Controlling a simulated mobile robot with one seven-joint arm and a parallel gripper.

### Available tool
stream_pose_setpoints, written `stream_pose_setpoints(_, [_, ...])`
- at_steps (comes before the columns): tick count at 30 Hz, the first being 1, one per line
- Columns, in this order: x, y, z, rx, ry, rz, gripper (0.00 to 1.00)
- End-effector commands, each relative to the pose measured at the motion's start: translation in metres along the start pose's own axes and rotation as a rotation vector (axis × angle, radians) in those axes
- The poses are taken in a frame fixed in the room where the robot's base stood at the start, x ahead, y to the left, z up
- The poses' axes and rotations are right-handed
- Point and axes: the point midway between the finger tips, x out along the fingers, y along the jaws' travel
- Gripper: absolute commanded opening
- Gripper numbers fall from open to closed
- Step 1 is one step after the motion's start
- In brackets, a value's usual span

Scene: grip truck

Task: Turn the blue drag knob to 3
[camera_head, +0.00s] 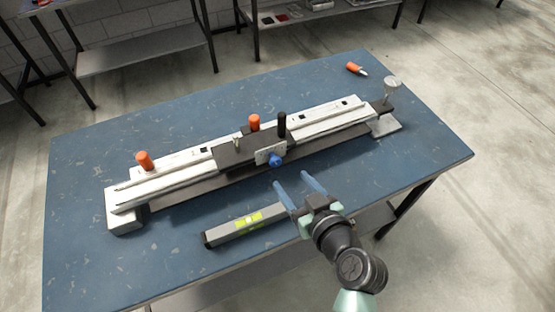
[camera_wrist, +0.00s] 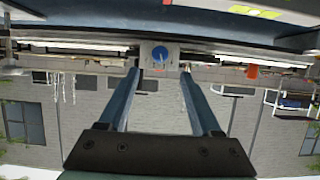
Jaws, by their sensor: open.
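The blue drag knob (camera_head: 276,160) sits on a pale plate (camera_head: 264,155) at the front of the dark carriage (camera_head: 228,152) on the long rail device. My gripper (camera_head: 296,184) is open and empty, just in front of the knob and a little to its right, with its fingers pointing toward the device. In the wrist view the knob (camera_wrist: 159,57) shows between and beyond the two fingers of my gripper (camera_wrist: 157,80), apart from both. The plate's markings are too small to read.
The device lies across the blue table (camera_head: 90,270). A grey spirit level (camera_head: 232,228) with a yellow-green vial lies in front, left of my gripper. Orange knobs (camera_head: 144,160) and a black post (camera_head: 282,122) stand up from the device. An orange-handled tool (camera_head: 354,68) lies at the back right.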

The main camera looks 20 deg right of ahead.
Motion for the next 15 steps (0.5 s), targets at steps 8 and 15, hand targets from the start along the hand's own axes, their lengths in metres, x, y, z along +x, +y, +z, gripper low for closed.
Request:
stream_pose_setpoints(8, [0.053, 0.0, -0.002, -0.001, 0.001, -0.001, 0.65])
stream_pose_setpoints(15, [0.081, 0.0, -0.001, -0.002, 0.001, -0.001, 0.65])
